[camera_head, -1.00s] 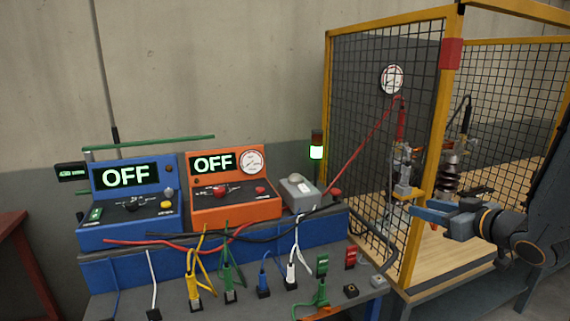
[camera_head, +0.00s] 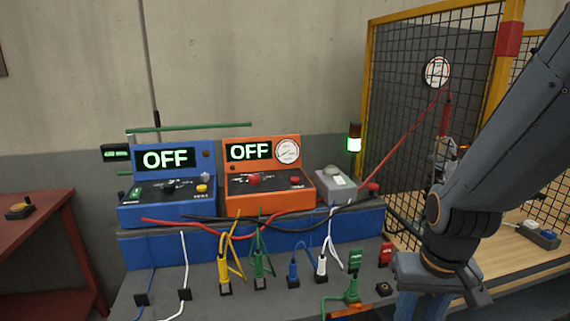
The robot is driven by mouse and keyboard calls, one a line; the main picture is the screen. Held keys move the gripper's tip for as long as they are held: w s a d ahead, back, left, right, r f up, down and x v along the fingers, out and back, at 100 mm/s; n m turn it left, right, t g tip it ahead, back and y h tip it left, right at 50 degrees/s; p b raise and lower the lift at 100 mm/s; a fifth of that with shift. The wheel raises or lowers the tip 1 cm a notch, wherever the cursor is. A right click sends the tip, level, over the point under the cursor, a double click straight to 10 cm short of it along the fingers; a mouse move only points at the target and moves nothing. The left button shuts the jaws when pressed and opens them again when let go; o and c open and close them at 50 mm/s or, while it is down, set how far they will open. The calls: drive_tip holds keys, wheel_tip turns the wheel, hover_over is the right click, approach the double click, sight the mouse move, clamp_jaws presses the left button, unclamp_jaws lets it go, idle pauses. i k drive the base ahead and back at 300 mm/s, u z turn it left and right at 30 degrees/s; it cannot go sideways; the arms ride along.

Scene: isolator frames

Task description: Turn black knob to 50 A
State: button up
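A blue box (camera_head: 140,210) stands at the left of the bench, with a lit display (camera_head: 165,158) reading OFF. A small black knob (camera_head: 168,193) seems to sit low on its sloping dark panel; its pointer and scale are too small to read. An orange box (camera_head: 268,203) beside it also reads OFF on its display (camera_head: 249,151) and has a round dial (camera_head: 287,151). My gripper (camera_head: 418,304) is at the bottom right, well away from the blue box. Its blue fingers run off the lower edge, so their opening is hidden.
Black and red cables (camera_head: 195,229) cross in front of the boxes. Several coloured plugs stand along the grey bench (camera_head: 205,305). A yellow-framed mesh cage (camera_head: 420,110) stands at right, a red table (camera_head: 35,235) at left.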

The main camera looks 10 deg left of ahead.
sight(170, 186)
drive_tip(key=u, duration=0.9)
drive_tip(key=k, duration=1.3)
drive_tip(key=z, duration=0.05)
drive_tip(key=i, duration=0.4)
drive_tip(key=u, duration=0.7)
drive_tip(key=i, duration=1.3)
drive_tip(key=z, duration=0.85)
